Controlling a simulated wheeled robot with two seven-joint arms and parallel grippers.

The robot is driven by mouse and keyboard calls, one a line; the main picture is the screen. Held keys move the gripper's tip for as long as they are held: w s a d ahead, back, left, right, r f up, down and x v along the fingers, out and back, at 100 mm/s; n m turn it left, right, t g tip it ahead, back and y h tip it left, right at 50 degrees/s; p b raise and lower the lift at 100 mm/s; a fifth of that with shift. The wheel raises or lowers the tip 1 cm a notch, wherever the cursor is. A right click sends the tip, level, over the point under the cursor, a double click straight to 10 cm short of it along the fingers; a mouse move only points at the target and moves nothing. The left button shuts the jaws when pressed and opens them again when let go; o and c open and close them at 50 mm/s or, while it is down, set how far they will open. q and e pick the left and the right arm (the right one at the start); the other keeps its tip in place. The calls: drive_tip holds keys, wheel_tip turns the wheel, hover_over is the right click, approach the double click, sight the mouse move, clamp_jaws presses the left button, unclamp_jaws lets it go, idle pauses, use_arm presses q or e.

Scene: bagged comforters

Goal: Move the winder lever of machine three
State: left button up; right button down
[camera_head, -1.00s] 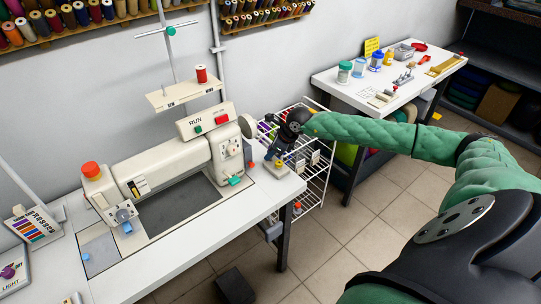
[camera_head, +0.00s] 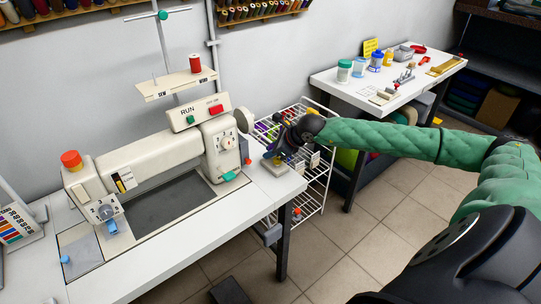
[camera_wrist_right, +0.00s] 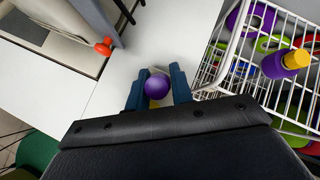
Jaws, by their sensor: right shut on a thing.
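The sewing machine (camera_head: 150,168) is cream coloured and stands on a white table. A small winder unit (camera_head: 270,162) sits on the table to the right of the machine. My right gripper (camera_head: 277,154) reaches over this unit from the right and partly hides it. In the right wrist view, the blue fingers of my right gripper (camera_wrist_right: 157,78) are shut on a round purple knob (camera_wrist_right: 157,86), which looks like the end of the winder lever. The lever's shaft is hidden beneath the knob. No machine number is readable. My left gripper is out of view.
A white wire rack (camera_head: 318,180) with spools stands just right of the table (camera_head: 225,215), close to my right gripper. An orange-red knob (camera_wrist_right: 103,47) sticks out from the machine's end. A second white table (camera_head: 350,88) with jars stands behind at the right.

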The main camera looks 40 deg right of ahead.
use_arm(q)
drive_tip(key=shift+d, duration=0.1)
use_arm(e)
drive_tip(key=c, duration=1.3)
unclamp_jaws()
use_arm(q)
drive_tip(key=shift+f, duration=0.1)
use_arm(e)
drive_tip(key=shift+s+d+r, duration=0.25)
drive_tip(key=shift+s, duration=0.1)
drive_tip(key=b+v, duration=0.1)
drive_tip(key=v, duration=0.2)
drive_tip(key=shift+s+d+r, duration=0.15)
drive_tip(key=shift+s+r, duration=0.05)
drive_tip(key=shift+r, duration=0.05)
drive_tip(key=shift+s+d+r, duration=0.25)
drive_tip(key=shift+s+r, duration=0.2)
drive_tip(key=shift+r, duration=0.05)
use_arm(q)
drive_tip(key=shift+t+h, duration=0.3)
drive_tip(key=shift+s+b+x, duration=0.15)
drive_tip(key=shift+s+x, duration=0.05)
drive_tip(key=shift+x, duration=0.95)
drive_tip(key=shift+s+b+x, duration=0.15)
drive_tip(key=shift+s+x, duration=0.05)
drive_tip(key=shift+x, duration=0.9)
use_arm(e)
drive_tip(key=shift+v, duration=0.9)
